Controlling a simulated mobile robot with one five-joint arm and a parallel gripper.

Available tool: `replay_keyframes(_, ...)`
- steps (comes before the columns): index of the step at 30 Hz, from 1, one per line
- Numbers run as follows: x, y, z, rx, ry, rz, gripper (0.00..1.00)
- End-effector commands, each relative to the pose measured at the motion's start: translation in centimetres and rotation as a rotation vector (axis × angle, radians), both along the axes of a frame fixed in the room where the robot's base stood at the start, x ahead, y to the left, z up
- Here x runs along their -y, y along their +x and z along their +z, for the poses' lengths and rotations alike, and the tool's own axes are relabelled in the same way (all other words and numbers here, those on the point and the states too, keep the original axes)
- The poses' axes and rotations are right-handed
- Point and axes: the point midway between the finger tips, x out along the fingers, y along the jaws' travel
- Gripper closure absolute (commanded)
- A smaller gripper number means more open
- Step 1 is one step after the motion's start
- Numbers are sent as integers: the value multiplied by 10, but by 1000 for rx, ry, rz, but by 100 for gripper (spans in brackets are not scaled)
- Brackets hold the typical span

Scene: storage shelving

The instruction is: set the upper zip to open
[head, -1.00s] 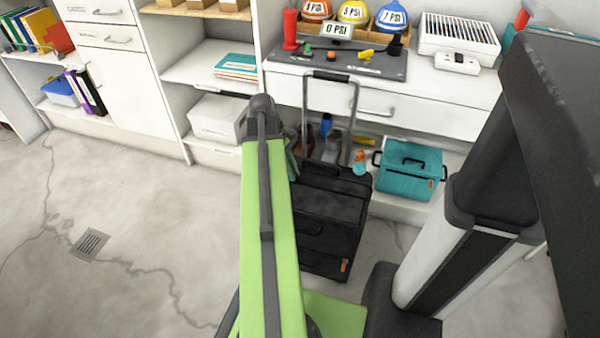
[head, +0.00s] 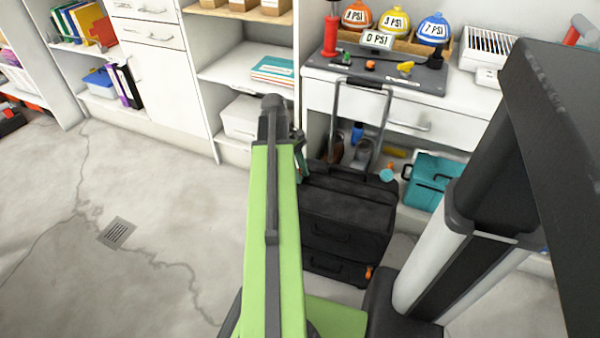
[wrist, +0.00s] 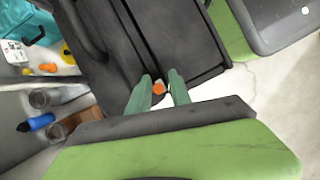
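The black suitcase (head: 345,215) stands upright on the floor with its pull handle (head: 386,110) raised. An orange tab (head: 368,272) shows low on its right side in the head view. My gripper (head: 300,165) is at the suitcase's upper left edge, partly hidden by my arm. In the wrist view my gripper's two green fingers (wrist: 161,80) are apart. An orange and white pull (wrist: 158,88) shows between them, beside the dark suitcase (wrist: 130,45). I cannot tell whether the fingers touch it, or which zip it belongs to. The zip line is too dark to read.
A teal toolbox (head: 428,182) stands on the low shelf right of the suitcase. The floor left of my arm is clear around a drain grate (head: 116,233).

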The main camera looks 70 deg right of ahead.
Motion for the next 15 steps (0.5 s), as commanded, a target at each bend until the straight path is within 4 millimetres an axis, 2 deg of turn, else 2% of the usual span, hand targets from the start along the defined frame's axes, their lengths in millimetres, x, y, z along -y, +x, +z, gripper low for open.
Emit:
replay_keyframes(10,3,-2,1,-1,-4,-3,67)
replay_keyframes(15,4,1,13,-1,-5,-1,67)
